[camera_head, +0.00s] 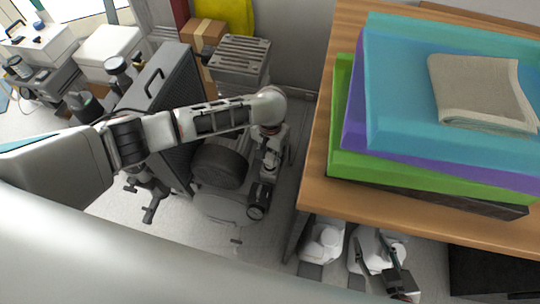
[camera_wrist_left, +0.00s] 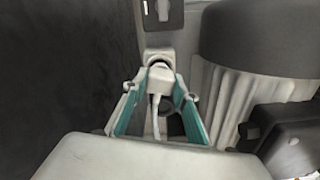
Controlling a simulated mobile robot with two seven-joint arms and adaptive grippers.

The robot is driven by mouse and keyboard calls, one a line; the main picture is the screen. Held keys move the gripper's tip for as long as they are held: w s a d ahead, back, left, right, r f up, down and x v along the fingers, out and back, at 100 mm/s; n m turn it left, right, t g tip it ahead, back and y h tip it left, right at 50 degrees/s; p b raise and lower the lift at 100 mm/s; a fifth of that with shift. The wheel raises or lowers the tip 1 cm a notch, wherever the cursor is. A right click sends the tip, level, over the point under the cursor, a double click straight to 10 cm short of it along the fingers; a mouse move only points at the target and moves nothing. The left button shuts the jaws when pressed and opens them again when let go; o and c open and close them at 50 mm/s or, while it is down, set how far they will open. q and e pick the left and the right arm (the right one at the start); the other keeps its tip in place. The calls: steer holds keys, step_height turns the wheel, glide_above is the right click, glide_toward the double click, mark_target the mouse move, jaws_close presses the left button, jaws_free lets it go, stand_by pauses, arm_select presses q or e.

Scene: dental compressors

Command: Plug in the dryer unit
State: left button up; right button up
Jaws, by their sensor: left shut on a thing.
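My left gripper (camera_wrist_left: 158,76) is shut on a white plug (camera_wrist_left: 159,74), which sits between its teal-lined fingers in the left wrist view. A white cable (camera_wrist_left: 156,115) runs back from the plug. The plug's front meets a pale rounded fitting (camera_wrist_left: 158,54); I cannot tell whether it is seated. In the head view my left arm reaches over the machines and bends down, and its fingertips are hard to make out. My right gripper (camera_head: 383,262) appears open and empty beside the table. A dark-capped ribbed unit (camera_head: 220,166) stands below my left forearm; I cannot tell whether it is the dryer unit.
A tall dark-panelled box with a handle (camera_head: 165,95) stands left of the capped unit. A wooden table (camera_head: 312,190) on the right bears stacked coloured boards (camera_head: 390,100) and a folded cloth (camera_head: 480,90). More equipment (camera_head: 40,75) stands at the far left.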

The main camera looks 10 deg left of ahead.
arm_select(q)
steer(key=shift+p, duration=0.3)
stand_by(0.6)
steer(key=shift+f, duration=0.2)
steer(key=shift+f+b, duration=0.3)
steer(key=shift+f, duration=0.5)
steer(key=o, duration=1.2)
step_height(320, 180, up, 12)
steer(key=shift+r, duration=0.1)
